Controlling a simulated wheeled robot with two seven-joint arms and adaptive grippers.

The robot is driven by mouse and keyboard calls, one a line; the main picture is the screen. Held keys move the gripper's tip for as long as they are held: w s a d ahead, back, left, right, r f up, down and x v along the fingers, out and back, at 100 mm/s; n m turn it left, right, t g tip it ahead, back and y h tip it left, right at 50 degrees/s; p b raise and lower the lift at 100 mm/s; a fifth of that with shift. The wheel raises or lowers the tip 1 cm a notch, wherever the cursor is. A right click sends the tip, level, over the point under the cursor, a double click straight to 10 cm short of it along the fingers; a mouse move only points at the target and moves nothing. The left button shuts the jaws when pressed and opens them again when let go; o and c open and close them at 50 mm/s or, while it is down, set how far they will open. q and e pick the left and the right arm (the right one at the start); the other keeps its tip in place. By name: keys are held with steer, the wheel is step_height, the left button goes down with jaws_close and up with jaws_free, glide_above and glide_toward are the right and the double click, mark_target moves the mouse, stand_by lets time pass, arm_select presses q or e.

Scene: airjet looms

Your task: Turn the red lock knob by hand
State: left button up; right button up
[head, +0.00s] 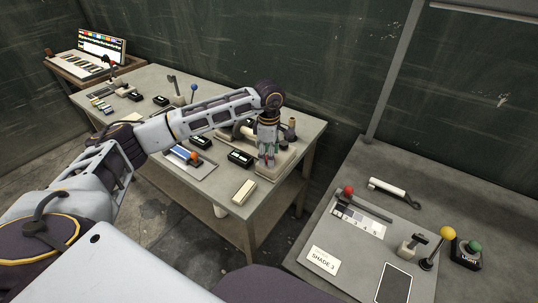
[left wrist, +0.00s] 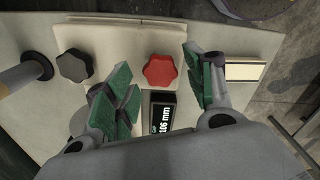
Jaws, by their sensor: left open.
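The red lock knob (left wrist: 160,70), with a lobed rim, sits on a cream plate (left wrist: 115,37) in the left wrist view. My left gripper (left wrist: 157,62) is open, its green-padded fingers apart to the left and right of the knob. I see gaps between the knob and both fingers. In the head view my left gripper (head: 267,156) points down over the right part of the bench and largely hides the knob. My right gripper is not in view.
A dark grey knob (left wrist: 74,65) is left of the red one, and a small display (left wrist: 162,112) reading 106 mm lies below it. A cream block (left wrist: 245,70) is to the right. A second bench (head: 440,205) at the right bears levers and a shade scale.

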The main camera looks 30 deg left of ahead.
arm_select(q)
steer(key=shift+r+p, duration=1.15)
steer(key=shift+r, duration=1.5)
step_height(320, 180, up, 12)
